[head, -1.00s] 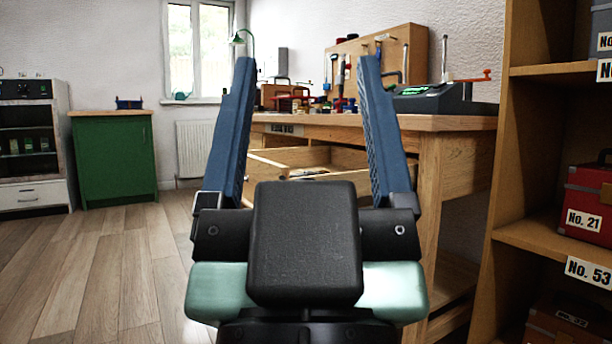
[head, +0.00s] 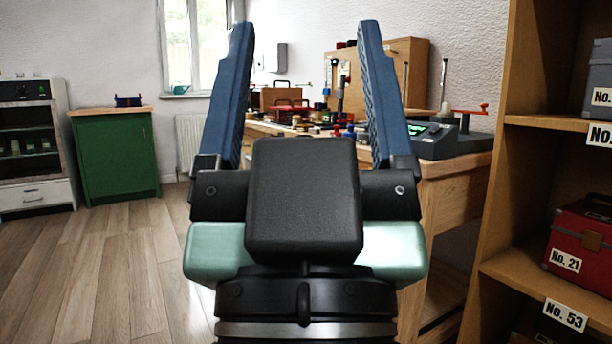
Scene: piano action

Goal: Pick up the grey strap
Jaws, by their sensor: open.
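My gripper (head: 305,30) is in the middle of the head view, its two blue fingers spread wide apart and pointing up and away. It is open, with nothing between the fingers. I cannot make out a grey strap in this view. The wooden workbench (head: 455,166) stands beyond the gripper, and my gripper hides part of its front and top.
Tools and small items crowd the bench top, with a dark device (head: 450,138) at its right end. A shelf (head: 545,122) with a red case (head: 580,237) stands close on the right. A green cabinet (head: 115,155) is at the back left. The wooden floor on the left is clear.

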